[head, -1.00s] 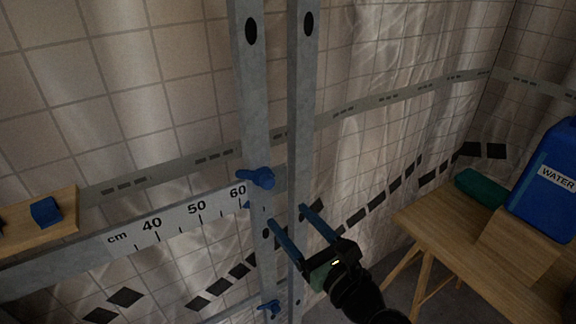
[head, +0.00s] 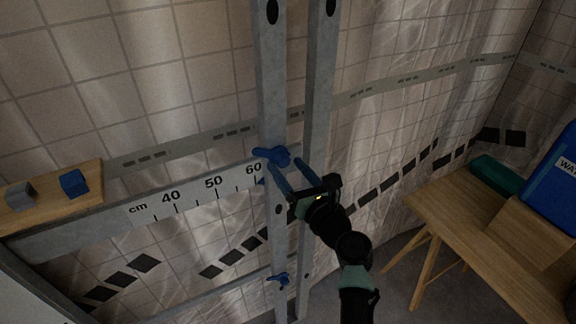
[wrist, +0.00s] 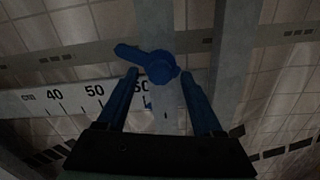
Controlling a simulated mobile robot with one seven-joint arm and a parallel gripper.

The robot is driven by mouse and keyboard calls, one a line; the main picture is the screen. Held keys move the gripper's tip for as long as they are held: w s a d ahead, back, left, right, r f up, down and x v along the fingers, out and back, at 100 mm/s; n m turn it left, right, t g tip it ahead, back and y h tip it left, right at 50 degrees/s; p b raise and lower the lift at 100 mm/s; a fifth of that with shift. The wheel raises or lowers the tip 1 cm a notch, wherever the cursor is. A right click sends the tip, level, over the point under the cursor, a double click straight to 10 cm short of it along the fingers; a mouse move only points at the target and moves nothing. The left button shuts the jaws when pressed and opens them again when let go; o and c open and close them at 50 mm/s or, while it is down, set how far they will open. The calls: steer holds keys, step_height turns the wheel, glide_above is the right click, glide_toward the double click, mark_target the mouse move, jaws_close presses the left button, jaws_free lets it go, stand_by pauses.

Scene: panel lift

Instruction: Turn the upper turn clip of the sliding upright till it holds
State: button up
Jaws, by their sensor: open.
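The upper turn clip (head: 272,155) is blue and sits on the left post of the grey sliding upright (head: 272,90), where the rail with the cm scale meets it. In the wrist view the clip (wrist: 158,66) shows a round hub with its lever pointing left and slightly up. My gripper (head: 288,168) is open, its two blue fingers reaching toward the clip. In the wrist view the gripper (wrist: 160,80) has its fingertips just below the hub, one on each side. I cannot tell whether they touch it.
The scale rail (head: 190,195) runs left from the upright. A wooden shelf (head: 90,196) at left holds a blue block (head: 73,183) and a grey block (head: 19,195). A wooden table (head: 450,215) at right bears a blue water canister (head: 555,185) and a green object (head: 497,174).

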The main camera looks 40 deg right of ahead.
steer(key=shift+w, duration=0.3)
jaws_close()
